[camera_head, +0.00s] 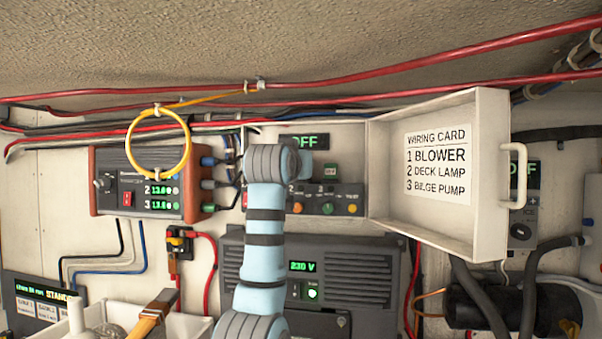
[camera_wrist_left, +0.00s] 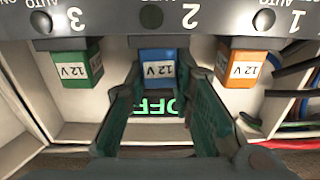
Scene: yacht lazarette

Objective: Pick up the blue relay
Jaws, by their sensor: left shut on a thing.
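The blue relay (camera_wrist_left: 158,56) is in the middle of the left wrist view, with a white 12 V label. It hangs against the dark switch panel (camera_wrist_left: 200,18) at position 2, level with its neighbours. My left gripper (camera_wrist_left: 164,80) has one finger on each side of it and is shut on it. In the head view my light blue arm covers the blue relay and the gripper. A green relay (camera_wrist_left: 80,68) is at position 3 and an orange relay (camera_wrist_left: 243,70) at position 1. The green relay also shows in the head view (camera_head: 331,171). My right gripper is out of view.
The open box door (camera_head: 385,185) with the wiring card (camera_head: 436,165) stands right of my arm. A yellow cable loop (camera_head: 187,163) hangs at the left. Dark cables (camera_wrist_left: 292,75) run beside the orange relay.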

